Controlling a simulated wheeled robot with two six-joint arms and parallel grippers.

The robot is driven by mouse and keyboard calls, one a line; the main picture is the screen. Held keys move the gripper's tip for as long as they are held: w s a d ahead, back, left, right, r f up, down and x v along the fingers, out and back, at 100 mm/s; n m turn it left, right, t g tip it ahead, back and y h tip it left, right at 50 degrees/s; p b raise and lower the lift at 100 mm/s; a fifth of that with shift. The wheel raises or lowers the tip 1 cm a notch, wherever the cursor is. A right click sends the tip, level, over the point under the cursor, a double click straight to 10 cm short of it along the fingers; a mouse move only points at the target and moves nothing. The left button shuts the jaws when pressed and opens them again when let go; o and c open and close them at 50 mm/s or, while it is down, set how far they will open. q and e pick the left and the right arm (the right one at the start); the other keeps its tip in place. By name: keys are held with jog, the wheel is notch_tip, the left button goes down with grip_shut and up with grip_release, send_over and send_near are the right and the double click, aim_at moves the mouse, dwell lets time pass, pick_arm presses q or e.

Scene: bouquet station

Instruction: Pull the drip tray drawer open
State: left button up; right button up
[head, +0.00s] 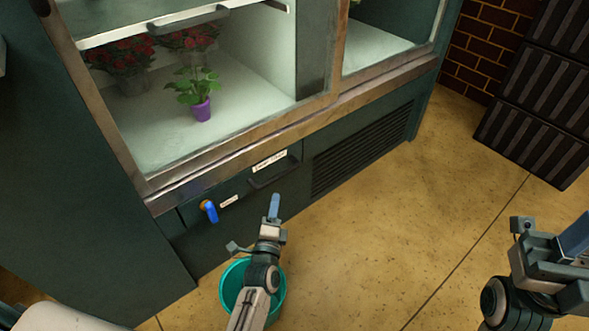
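The drip tray drawer (258,188) is a dark green front low in the flower cooler's base, with a white label above a dark bar handle (274,173). It looks closed, flush with the base panel. My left gripper (254,226) is open and empty, in front of and below the handle in the picture. One blue-padded finger points up toward the handle with a visible gap; no contact shows. My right gripper (550,232) is at the lower right, away from the cooler, and looks open and empty.
A blue valve lever (210,211) sticks out left of the drawer. A teal bucket (236,284) stands on the floor behind my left arm. A vent grille (362,150) lies right of the drawer. Dark crates (535,125) stand at the right. The floor between is clear.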

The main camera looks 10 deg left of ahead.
aim_at(279, 174)
pick_arm(q)
jog(key=w, duration=0.3)
jog(key=w+a+r+b, duration=0.1)
jog(key=w, duration=0.6)
jog(key=shift+w+a+r+b, duration=0.15)
jog(key=shift+a+r+b, duration=0.05)
jog(key=shift+r+b, duration=0.1)
grip_shut()
